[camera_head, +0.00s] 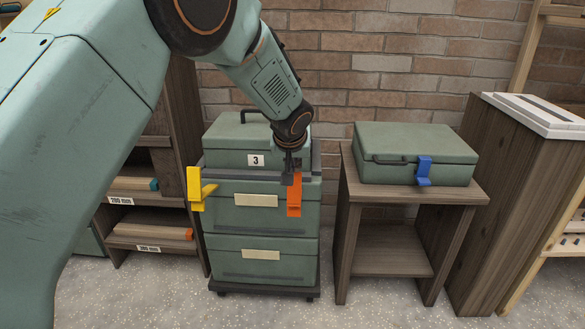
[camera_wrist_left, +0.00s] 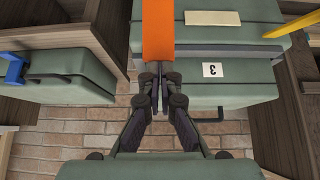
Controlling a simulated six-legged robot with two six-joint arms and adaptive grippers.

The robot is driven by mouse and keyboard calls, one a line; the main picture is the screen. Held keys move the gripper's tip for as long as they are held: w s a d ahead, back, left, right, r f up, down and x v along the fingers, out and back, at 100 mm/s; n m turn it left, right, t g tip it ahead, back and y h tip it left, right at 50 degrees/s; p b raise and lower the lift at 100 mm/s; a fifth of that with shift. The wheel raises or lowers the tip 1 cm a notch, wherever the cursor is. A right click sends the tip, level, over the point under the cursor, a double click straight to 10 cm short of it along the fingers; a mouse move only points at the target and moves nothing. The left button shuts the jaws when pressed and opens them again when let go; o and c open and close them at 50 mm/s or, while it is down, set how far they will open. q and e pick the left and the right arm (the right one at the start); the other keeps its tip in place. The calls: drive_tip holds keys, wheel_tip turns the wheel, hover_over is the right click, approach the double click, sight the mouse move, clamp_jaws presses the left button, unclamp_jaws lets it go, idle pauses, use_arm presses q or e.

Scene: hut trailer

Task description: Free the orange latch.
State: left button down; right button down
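My left gripper (camera_head: 291,176) is at the top end of the latch. In the left wrist view its fingers (camera_wrist_left: 156,72) are almost together, with only a thin gap between them, right at the latch's end. I cannot tell whether they touch it; nothing shows gripped between them. My right gripper is in neither view.
The case sits on stacked green drawers (camera_head: 260,220). To the right, a green case (camera_head: 412,150) with a blue latch (camera_head: 424,171) stands on a wooden stand (camera_head: 345,195). Wooden shelves (camera_head: 190,115) stand at left.

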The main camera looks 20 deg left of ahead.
use_arm(q)
drive_tip(key=shift+s+f+g, duration=0.3)
drive_tip(key=shift+s+f, duration=0.75)
drive_tip(key=shift+w+f, duration=0.15)
drive_tip(key=shift+w, duration=0.1)
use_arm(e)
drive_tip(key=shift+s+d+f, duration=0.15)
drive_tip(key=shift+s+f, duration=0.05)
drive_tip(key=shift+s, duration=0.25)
use_arm(q)
drive_tip(key=shift+w+r, duration=0.1)
drive_tip(key=shift+r, duration=0.15)
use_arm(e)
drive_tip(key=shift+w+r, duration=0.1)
